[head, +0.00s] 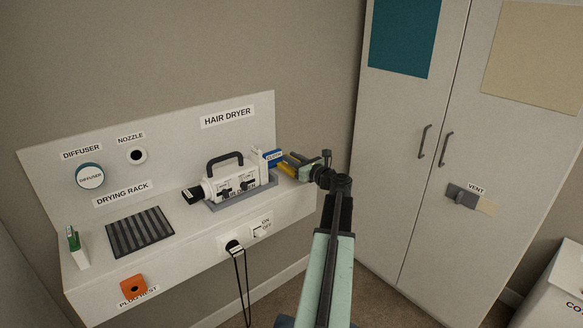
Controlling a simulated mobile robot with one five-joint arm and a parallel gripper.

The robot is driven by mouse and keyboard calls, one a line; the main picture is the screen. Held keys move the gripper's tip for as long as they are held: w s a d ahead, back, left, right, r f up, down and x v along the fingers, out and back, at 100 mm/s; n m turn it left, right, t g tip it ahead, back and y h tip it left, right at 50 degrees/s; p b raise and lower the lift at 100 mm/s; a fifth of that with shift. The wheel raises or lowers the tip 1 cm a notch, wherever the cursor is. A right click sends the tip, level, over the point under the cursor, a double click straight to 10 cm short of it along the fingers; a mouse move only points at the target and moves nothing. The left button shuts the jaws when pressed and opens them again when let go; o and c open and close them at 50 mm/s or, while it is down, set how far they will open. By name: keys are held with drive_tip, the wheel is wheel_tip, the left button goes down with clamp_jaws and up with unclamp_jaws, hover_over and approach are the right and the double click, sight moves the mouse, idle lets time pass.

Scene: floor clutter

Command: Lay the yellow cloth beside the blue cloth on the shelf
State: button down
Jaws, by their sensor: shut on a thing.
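I cannot tell whether the yellow cloth touches the shelf or the blue cloth.
A black drying rack (140,232), an orange plug rest (133,286) and a small green-topped item (76,249) stand further left. A tall cabinet (402,165) rises to the right.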

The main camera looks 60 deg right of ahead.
drive_tip(key=f, duration=0.1)
drive_tip(key=f+b, duration=0.1)
drive_tip(key=shift+s+f, duration=0.2)
drive_tip(key=shift+f, duration=0.1)
drive_tip(key=shift+w+r, duration=0.15)
drive_tip(key=shift+f, duration=0.3)
drive_tip(key=c, duration=1.3)
unclamp_jaws()
drive_tip(key=shift+r, duration=0.1)
drive_tip(key=shift+o, duration=0.2)
drive_tip(key=shift+r, duration=0.15)
drive_tip(key=shift+s+a, duration=0.15)
drive_tip(key=shift+s, duration=0.25)
drive_tip(key=v, duration=1.1)
drive_tip(key=shift+s, duration=0.2)
